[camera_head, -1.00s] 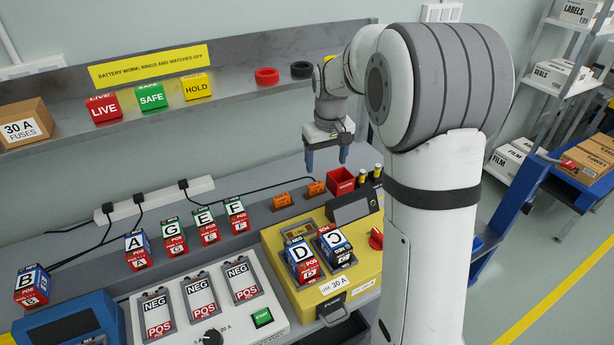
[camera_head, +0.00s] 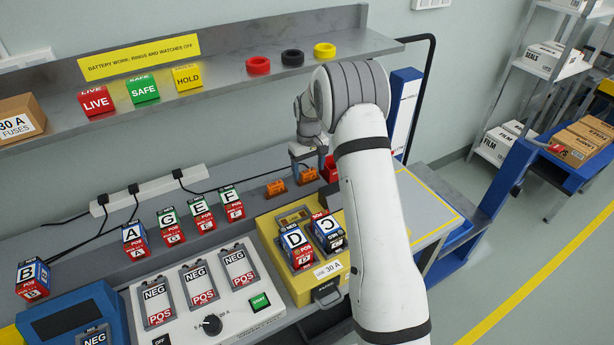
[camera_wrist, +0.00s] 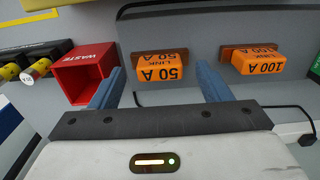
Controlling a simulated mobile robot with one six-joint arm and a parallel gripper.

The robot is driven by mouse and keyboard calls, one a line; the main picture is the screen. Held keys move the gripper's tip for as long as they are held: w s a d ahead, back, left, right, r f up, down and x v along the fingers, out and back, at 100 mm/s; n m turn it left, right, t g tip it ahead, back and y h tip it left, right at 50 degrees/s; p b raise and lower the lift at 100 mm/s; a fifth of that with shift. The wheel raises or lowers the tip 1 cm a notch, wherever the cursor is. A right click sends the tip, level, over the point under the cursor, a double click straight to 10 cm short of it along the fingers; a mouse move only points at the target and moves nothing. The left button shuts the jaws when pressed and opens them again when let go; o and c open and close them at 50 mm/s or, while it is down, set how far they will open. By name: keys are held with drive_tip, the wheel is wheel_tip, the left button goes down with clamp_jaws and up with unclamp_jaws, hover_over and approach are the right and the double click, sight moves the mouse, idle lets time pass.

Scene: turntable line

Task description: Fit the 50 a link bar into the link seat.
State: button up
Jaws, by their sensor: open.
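The orange 50 A link bar (camera_wrist: 160,67) sits in a brown holder against the grey surface in the wrist view. In the head view it is the right one of two orange blocks (camera_head: 307,176), beside the red waste bin. My gripper (camera_wrist: 160,90) is open and empty, with one blue finger to each side of the bar's near end in the picture; I cannot tell whether they touch it. In the head view my gripper (camera_head: 310,167) hangs just above the bar. I cannot clearly pick out the link seat; the yellow unit (camera_head: 298,288) carries a "USE 30 A" label.
The orange 100 A link bar (camera_wrist: 260,63) is right of the 50 A one in the wrist view. The red waste bin (camera_wrist: 84,76) is close on the left. Batteries D (camera_head: 295,243) and C (camera_head: 328,232) sit on the yellow unit. A shelf (camera_head: 220,97) runs above.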

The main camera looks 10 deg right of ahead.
wheel_tip(320, 180, down, 2)
drive_tip(key=shift+f, duration=0.1)
drive_tip(key=c, duration=1.3)
